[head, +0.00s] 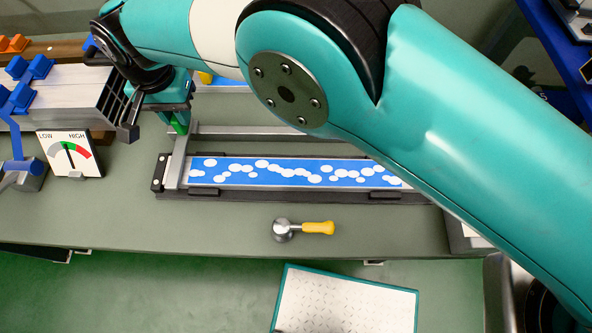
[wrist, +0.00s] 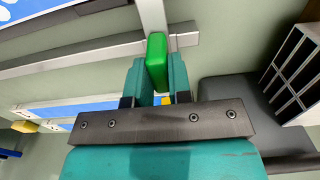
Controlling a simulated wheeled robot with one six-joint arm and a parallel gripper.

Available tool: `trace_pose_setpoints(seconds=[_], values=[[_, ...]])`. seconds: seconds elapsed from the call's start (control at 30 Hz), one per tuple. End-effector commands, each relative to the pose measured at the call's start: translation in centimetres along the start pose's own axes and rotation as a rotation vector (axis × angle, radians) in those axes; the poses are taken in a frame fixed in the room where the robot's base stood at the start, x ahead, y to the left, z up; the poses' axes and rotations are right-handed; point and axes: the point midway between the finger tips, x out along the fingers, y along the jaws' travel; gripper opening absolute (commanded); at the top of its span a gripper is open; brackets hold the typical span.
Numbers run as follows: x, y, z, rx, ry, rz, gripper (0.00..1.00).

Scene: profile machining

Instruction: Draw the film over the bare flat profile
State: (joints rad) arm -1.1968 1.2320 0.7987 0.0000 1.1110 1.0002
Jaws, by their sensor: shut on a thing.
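A long flat profile (head: 290,174) lies level in a dark fixture on the bench in the head view. Its top is blue with white blotches; I cannot tell whether this is film or the profile's own face. A pale crossbar (head: 176,160) spans the fixture's left end, and a green handle (wrist: 157,60) sits at its rear end. My gripper (wrist: 156,78) is shut on the green handle, with one finger on each side. In the head view my gripper (head: 181,117) is at the left rear of the fixture, and my arm hides the fixture's right part.
A grey rail (head: 290,131) runs behind the profile. A LOW-HIGH gauge (head: 69,153) and a stack of grey profiles (head: 60,92) with blue clamps stand at left. A yellow-handled tool (head: 300,228) lies in front. The bench front left is clear.

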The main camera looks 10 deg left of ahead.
Motion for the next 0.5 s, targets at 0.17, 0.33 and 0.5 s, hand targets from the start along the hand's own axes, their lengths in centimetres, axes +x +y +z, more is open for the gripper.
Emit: trace_pose_setpoints(seconds=[0.17,0.33,0.5], values=[[-0.1,-0.1,-0.1,0.002,0.003,-0.003,0.0],[0.1,-0.7,-0.1,0.002,0.002,-0.003,0.0],[0.0,-1.2,-0.1,0.003,0.003,-0.004,0.0]])
